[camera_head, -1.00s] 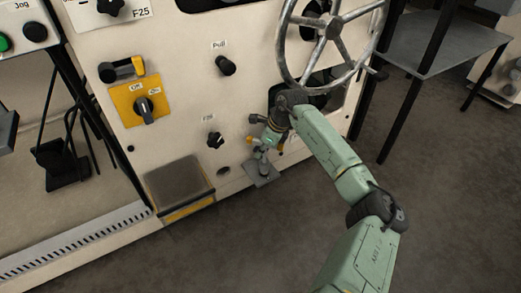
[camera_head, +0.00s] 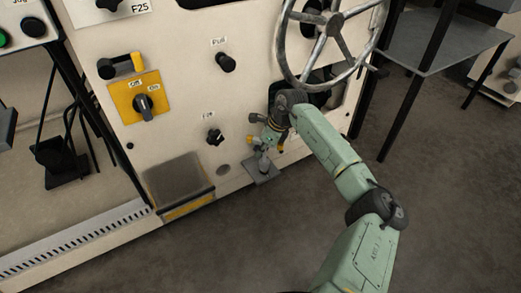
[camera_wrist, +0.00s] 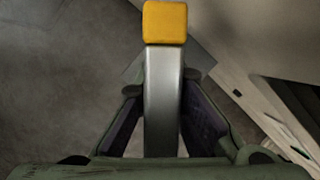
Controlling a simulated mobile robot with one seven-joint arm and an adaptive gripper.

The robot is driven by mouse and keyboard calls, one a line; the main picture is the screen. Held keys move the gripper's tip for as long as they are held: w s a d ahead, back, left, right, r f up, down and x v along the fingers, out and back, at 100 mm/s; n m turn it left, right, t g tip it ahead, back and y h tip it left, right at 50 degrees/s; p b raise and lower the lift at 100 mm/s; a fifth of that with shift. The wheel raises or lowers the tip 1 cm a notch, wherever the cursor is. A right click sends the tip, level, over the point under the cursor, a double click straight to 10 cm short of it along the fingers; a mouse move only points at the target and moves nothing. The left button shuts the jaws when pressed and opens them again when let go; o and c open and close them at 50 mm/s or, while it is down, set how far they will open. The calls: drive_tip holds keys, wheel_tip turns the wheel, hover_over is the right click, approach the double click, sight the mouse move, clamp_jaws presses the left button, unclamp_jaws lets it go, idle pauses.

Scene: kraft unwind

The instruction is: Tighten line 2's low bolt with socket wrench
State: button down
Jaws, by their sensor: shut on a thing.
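My gripper (camera_head: 267,140) is low in front of the cream machine panel, just below the handwheel. In the wrist view my gripper (camera_wrist: 162,100) is shut on a flat metal bar with a yellow end, which looks like the socket wrench (camera_wrist: 164,85). The yellow end points away from the fingers. In the head view a small yellow part of the wrench (camera_head: 250,139) shows beside the gripper. The socket end cannot be made out. The low bolt is not distinguishable; my gripper and arm cover part of that area.
A small grey plate (camera_head: 268,178) sits below my gripper at the panel's foot. The spoked handwheel (camera_head: 334,26) is close above my wrist. Black knobs (camera_head: 215,137) and a yellow switch (camera_head: 143,103) are to the left. A grey table (camera_head: 440,45) stands right; the front floor is clear.

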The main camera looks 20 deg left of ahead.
drive_tip(key=shift+f, duration=0.6)
idle(1.6)
drive_tip(key=shift+r+m+p, duration=0.1)
drive_tip(key=shift+m+p, duration=0.45)
drive_tip(key=shift+m, duration=0.15)
drive_tip(key=shift+w+m+t, duration=0.15)
drive_tip(key=shift+m+t, duration=0.25)
drive_tip(key=shift+m, duration=0.1)
drive_tip(key=shift+f, duration=0.2)
drive_tip(key=shift+w+d+r+m+t+p, duration=0.1)
drive_tip(key=shift+m+t+p, duration=0.05)
drive_tip(key=shift+m+p, duration=0.35)
drive_tip(key=shift+w+r+m+t+p, duration=0.1)
drive_tip(key=shift+m+t+p, duration=0.05)
drive_tip(key=shift+m+p, duration=0.3)
drive_tip(key=shift+f, duration=0.15)
